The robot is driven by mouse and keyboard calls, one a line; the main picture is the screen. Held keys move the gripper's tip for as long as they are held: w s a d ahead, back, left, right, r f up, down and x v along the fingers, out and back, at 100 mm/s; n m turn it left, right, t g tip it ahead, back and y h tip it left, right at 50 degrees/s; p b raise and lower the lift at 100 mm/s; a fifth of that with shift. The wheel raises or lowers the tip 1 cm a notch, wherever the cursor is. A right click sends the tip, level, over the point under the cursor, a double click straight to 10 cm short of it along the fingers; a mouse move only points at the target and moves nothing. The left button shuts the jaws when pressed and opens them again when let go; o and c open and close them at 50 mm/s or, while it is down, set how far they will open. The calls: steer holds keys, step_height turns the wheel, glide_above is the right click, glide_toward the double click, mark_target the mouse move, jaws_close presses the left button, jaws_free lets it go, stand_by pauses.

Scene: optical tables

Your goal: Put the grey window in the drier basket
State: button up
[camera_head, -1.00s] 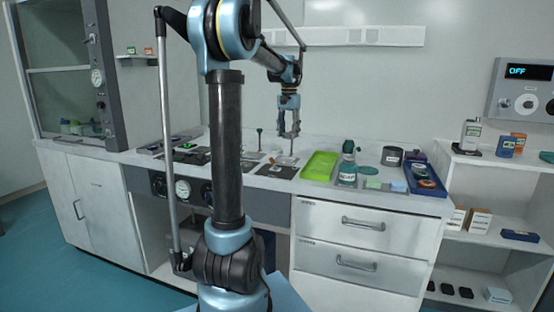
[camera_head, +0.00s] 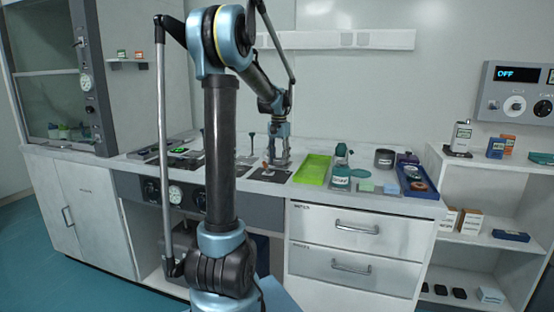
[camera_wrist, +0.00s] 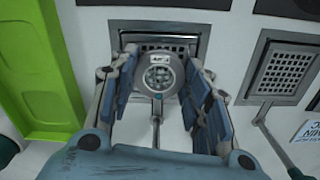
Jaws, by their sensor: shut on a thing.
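My gripper (camera_wrist: 163,88) is shut on the grey window (camera_wrist: 158,76), a round grey-rimmed disc with a small white label. Holes show through its middle. In the wrist view it hangs over a dark-framed perforated basket (camera_wrist: 148,46), partly hidden by the window and fingers. A second perforated basket (camera_wrist: 287,74) lies to the right, apart from the gripper. I cannot tell for sure which is the drier basket, or whether the window touches the one below. In the head view my gripper (camera_head: 279,162) is low over the bench, left of the green tray; the window is too small to make out there.
The green tray (camera_head: 312,170) is close beside the gripper.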

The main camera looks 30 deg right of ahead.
mark_target(279, 159)
steer(key=shift+f, duration=0.6)
steer(key=o, duration=1.1)
steer(key=shift+c, duration=0.2)
step_height(279, 159, up, 13)
steer(key=s+a+f+n, duration=0.2)
steer(key=s+a+n, duration=0.1)
steer(key=a, duration=1.2)
steer(key=s+a+f+n+t, duration=0.1)
steer(key=s+a+f+n, duration=0.3)
steer(key=a, duration=0.8)
steer(key=s+a+f+n, duration=0.2)
steer(key=s+a+f, duration=0.5)
steer(key=s+f, duration=0.1)
steer(key=s+a+f+n+t, duration=0.1)
steer(key=s+a+f+n, duration=0.2)
steer(key=s+a+f, duration=0.4)
step_height(279, 159, down, 4)
steer(key=shift+s+f, duration=0.1)
steer(key=shift+s, duration=0.6)
